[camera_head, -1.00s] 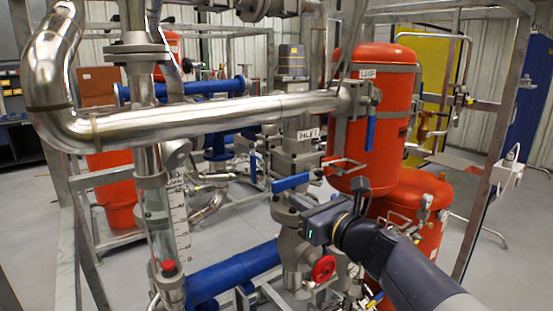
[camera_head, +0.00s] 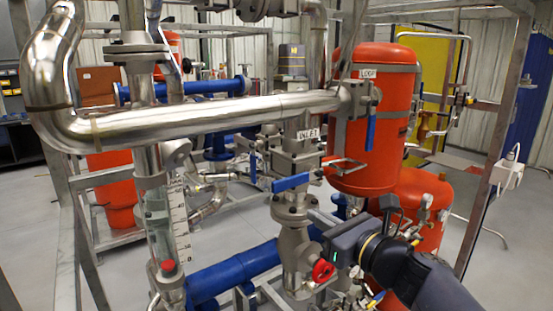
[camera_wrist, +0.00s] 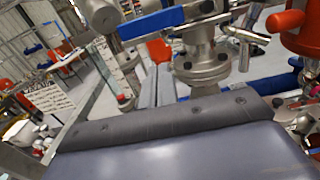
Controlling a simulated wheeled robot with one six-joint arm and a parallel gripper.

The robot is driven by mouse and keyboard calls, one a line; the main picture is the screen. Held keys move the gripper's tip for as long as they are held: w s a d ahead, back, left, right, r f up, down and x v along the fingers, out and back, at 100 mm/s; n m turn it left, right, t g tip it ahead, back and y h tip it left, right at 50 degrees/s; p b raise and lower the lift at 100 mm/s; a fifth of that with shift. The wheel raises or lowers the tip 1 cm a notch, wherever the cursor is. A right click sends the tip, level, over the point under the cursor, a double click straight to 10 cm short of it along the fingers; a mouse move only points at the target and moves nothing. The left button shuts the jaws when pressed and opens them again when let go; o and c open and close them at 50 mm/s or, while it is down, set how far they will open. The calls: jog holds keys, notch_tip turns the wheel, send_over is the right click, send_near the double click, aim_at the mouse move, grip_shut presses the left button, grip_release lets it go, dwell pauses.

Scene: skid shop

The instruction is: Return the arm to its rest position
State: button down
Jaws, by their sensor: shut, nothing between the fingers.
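My gripper (camera_head: 326,244) is at the lower right of the head view, in front of the valve column and beside the red handwheel (camera_head: 323,271). In the wrist view the fingers of my gripper (camera_wrist: 157,88) lie together with nothing between them. The blue lever handle (camera_head: 291,182) on the steel valve is above and to the left of my gripper; it also shows in the wrist view (camera_wrist: 150,24). My gripper is apart from the lever. Contact with the handwheel cannot be told.
Red tanks (camera_head: 375,120) stand behind my arm on the right. A thick steel pipe (camera_head: 220,117) crosses above. A blue pipe (camera_head: 235,275) runs low on the left, near a sight glass with a scale (camera_head: 178,225). A frame post (camera_head: 495,140) stands at right.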

jog(key=w+a+r+p, duration=0.1)
jog(key=w+a+r, duration=0.1)
jog(key=w+a, duration=0.3)
jog(key=w+d+f+b, duration=0.2)
jog(key=w+d+f, duration=0.2)
jog(key=d+f, duration=0.1)
jog(key=shift+w+d+f+b, duration=0.2)
jog(key=shift+d+f+b, duration=0.15)
jog(key=shift+d, duration=0.4)
